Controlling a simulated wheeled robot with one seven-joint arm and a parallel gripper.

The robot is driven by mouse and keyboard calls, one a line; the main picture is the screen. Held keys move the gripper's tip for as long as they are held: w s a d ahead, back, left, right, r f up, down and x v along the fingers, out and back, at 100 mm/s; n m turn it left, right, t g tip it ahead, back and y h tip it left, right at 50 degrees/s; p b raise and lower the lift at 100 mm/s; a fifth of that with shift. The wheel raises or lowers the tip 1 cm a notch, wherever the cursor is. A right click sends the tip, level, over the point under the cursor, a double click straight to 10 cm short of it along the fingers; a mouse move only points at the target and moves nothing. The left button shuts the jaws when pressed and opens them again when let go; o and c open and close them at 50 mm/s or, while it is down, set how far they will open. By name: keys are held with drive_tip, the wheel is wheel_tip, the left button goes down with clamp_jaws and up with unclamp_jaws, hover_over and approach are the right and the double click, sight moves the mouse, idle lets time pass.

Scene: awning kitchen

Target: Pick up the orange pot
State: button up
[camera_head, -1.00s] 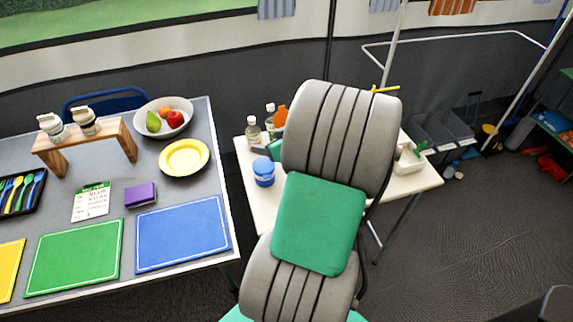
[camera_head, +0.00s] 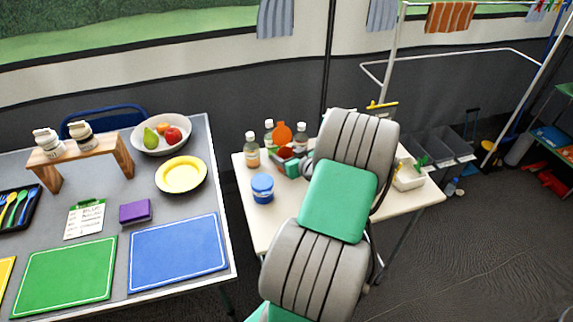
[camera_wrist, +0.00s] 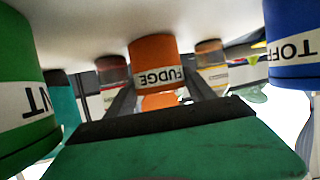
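The orange pot (camera_wrist: 153,60), with a white label reading FUDGE, shows in the middle of the wrist view, which looks upside down with the white tabletop at the top. My gripper (camera_wrist: 160,92) is open, its dark fingers pointing at the pot, one toward each side; I cannot tell whether they touch it. A green pot (camera_wrist: 22,75) stands at the left and a blue pot (camera_wrist: 291,45) at the right of that view.
Bottles (camera_head: 252,152) and an orange round-topped item (camera_head: 282,133) stand at the small table's back. A white tub (camera_head: 408,177) is at its right. The grey table (camera_head: 120,220) at left holds boards, a yellow plate (camera_head: 181,175) and a fruit bowl (camera_head: 161,135).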

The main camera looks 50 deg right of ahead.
clamp_jaws()
idle(0.5)
drive_tip(key=shift+r, duration=0.15)
